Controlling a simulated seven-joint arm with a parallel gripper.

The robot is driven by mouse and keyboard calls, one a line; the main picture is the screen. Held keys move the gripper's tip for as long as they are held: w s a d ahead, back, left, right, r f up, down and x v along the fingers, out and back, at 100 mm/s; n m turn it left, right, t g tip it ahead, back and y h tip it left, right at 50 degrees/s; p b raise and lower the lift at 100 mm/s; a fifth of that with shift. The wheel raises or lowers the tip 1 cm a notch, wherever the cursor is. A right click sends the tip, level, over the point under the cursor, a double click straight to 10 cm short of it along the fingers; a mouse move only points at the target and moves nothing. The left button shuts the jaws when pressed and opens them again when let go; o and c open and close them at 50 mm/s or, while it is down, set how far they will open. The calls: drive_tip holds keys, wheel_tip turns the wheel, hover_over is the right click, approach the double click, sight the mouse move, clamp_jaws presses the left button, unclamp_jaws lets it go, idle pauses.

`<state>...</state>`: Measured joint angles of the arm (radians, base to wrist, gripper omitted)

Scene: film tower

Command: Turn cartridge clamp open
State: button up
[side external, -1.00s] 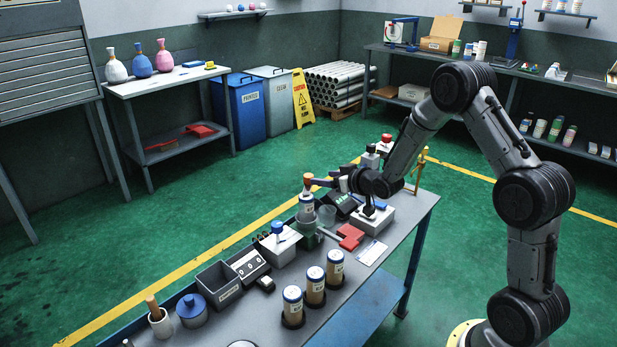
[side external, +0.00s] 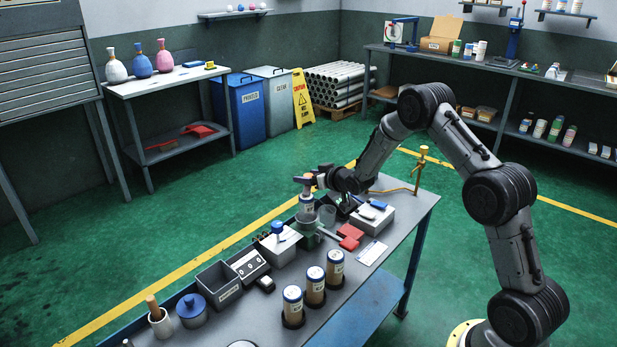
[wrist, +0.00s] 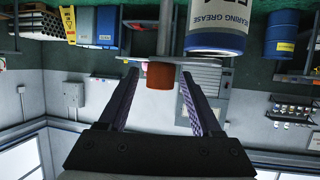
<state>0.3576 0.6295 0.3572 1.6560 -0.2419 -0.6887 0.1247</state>
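In the side view the cartridge (side external: 306,203), white-labelled with a dark band, stands upright in a green holder (side external: 307,229) on the bench. The clamp's orange-brown handle is at the cartridge's top, largely hidden by my fingers. In the wrist view the handle (wrist: 160,76) is a block on a grey rod, between my two fingertips. My gripper (side external: 308,181) is level with the cartridge top; it also shows in the wrist view (wrist: 160,80). Its fingers are apart, with a narrow gap seen on each side of the handle. The cartridge labelled bearing grease (wrist: 216,35) is just beyond, upper right.
A red-handled tool (side external: 349,237) and a grey box (side external: 374,220) with a blue top part lie right of the holder. Several capped cartridges (side external: 315,287) stand in front. A white box (side external: 279,250) with a blue knob is to the left. A brass post (side external: 420,170) stands at the bench's far end.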

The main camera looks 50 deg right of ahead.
clamp_jaws()
drive_tip(key=shift+d+n+y, duration=0.1)
drive_tip(key=shift+n+y, duration=0.3)
drive_tip(key=shift+y, duration=0.1)
drive_tip(key=shift+n+y, duration=0.8)
drive_tip(key=shift+y, duration=0.1)
drive_tip(key=n+g+y, duration=0.1)
drive_tip(key=n+y, duration=0.3)
drive_tip(key=y, duration=0.1)
drive_tip(key=shift+n, duration=0.3)
drive_tip(key=n+g+y, duration=0.3)
drive_tip(key=n+y, duration=0.1)
drive_tip(key=shift+n+g+y, duration=1.3)
drive_tip(key=shift+n+g, duration=0.2)
drive_tip(key=shift+n, duration=0.2)
drive_tip(key=shift+r+n+g+y, duration=0.1)
drive_tip(key=shift+n+g+y, duration=0.3)
drive_tip(key=shift+n+g, duration=0.15)
drive_tip(key=shift+a, duration=0.2)
